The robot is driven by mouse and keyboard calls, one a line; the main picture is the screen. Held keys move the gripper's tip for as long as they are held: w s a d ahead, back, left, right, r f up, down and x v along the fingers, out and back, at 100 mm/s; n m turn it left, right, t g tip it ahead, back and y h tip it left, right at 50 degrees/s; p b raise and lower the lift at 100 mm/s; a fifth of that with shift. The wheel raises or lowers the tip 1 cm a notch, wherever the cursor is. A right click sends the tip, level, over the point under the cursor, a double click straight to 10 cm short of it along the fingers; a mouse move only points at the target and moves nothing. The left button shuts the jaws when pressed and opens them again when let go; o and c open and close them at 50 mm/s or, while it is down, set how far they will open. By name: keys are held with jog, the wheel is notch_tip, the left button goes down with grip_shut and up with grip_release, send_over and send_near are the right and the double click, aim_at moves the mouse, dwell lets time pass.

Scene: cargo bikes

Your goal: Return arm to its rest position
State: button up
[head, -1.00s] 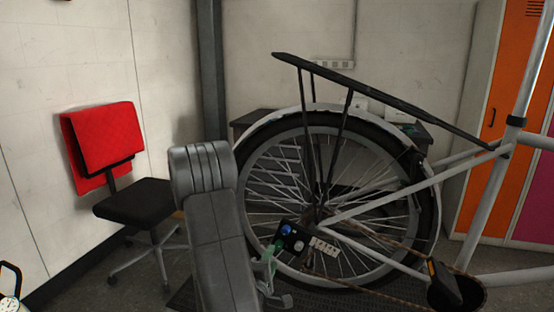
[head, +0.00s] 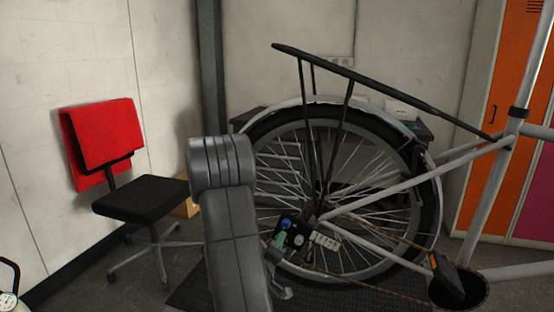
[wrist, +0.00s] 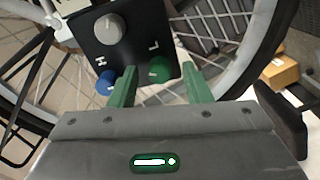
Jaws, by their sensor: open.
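My arm rises in the lower middle of the head view, in front of the bike's rear wheel. My gripper (wrist: 160,85) is open, with its two green fingers apart in the wrist view; in the head view it is small and partly hidden behind my arm. Just ahead of it is a black control panel (wrist: 85,42) with a grey knob (wrist: 110,25), a blue knob (wrist: 107,82) and a green knob (wrist: 160,70). The green knob appears between the fingers; I cannot tell whether they touch it. The panel also shows in the head view (head: 288,236).
The bike's rear wheel (head: 427,215) stands close behind the panel, with a black carrier (head: 385,89) above it. A black office chair (head: 140,197) with a red cloth (head: 100,132) stands left. Orange lockers (head: 487,130) are at right. Floor shows between chair and arm.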

jog(key=m+b, duration=0.1)
jog(key=m, duration=0.9)
dwell(0.4)
